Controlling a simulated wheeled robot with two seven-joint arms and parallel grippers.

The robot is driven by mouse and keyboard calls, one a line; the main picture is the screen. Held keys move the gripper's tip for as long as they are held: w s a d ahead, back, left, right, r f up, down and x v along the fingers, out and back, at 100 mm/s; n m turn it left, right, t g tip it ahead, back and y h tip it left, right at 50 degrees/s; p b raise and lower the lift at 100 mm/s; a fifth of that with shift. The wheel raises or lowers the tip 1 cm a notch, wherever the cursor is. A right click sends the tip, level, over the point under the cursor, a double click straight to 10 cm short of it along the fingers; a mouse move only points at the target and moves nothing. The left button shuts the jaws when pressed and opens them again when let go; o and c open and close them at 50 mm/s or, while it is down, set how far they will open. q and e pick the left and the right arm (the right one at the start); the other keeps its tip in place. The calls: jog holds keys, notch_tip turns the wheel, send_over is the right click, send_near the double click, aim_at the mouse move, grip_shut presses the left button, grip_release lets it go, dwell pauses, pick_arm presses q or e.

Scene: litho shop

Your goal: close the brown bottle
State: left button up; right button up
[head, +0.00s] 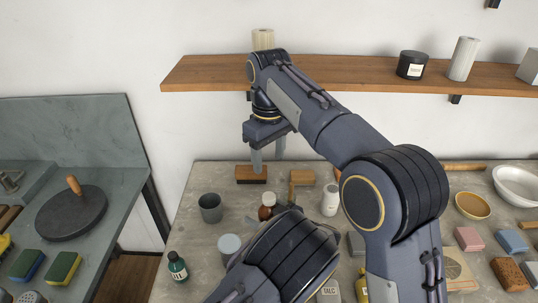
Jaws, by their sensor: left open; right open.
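The brown bottle (265,212) stands on the grey worktop, near the middle. It is small, and its lower right is partly covered by my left arm. I cannot tell whether its mouth is bare, and I cannot make out a cap for certain. My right gripper (268,158) is open and empty, with its fingers pointing down. It appears above and behind the bottle in the picture, near a wooden-backed brush (251,174), with no visible contact with the bottle. A link of my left arm fills the lower middle, and the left gripper itself does not show.
A dark cup (210,208), a grey-lidded round container (229,244) and a green bottle (177,267) stand on the left. A white bottle (330,199) stands right of the brown one. A wooden shelf (205,74) runs above. Bowls, sponges and blocks crowd the right.

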pick_arm(q)
jog(key=b+v, duration=0.1)
jog(key=v, duration=0.6)
jog(key=shift+s+d+r+b, duration=0.15)
jog(key=shift+s+d+b, duration=0.15)
